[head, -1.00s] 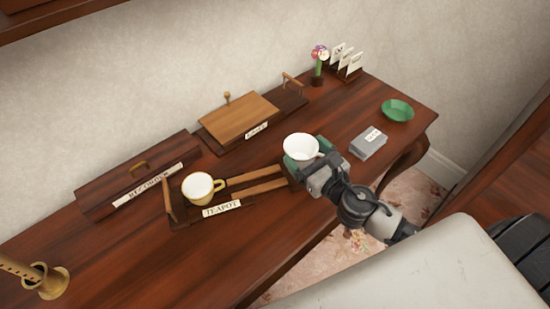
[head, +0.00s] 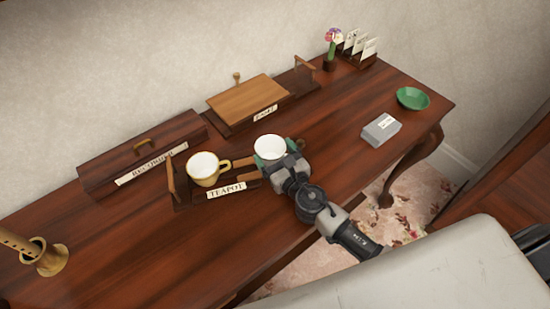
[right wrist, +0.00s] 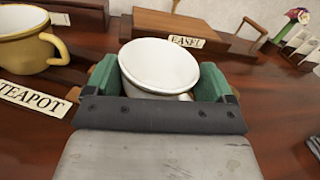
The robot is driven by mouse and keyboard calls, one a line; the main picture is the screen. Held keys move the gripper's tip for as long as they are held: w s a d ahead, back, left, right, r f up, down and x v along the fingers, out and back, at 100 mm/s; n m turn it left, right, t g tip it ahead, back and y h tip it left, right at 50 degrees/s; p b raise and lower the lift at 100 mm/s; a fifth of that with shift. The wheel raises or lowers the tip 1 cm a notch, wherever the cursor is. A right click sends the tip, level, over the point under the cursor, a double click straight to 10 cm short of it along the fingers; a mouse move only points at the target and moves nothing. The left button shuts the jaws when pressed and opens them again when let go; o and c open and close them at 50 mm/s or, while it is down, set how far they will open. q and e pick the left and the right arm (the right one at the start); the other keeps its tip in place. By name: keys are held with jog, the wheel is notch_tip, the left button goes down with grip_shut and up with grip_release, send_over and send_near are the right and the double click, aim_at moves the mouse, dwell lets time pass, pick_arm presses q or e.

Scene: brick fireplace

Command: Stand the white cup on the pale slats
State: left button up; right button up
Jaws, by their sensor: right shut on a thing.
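The white cup (head: 269,147) is held upright-looking, slightly tilted, in my right gripper (head: 275,154). In the right wrist view the cup (right wrist: 158,66) sits between the green finger pads, shut on it. My left gripper is not in view.
A yellow cup (head: 205,168) stands at the rack's left end, close to the slats. A wooden board labelled EASEL (head: 248,98) lies behind. A long dark box (head: 140,152) is at the left. A grey box (head: 381,129) and green dish (head: 413,98) stand right.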

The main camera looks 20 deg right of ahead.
jog(key=shift+f, duration=0.15)
jog(key=o, duration=0.8)
jog(key=s, duration=0.3)
jog(key=s+d+b, duration=0.1)
jog(key=s, duration=0.3)
jog(key=s+d+b, duration=0.1)
jog(key=s, duration=0.3)
jog(key=shift+s+d, duration=0.15)
jog(key=shift+s, duration=0.3)
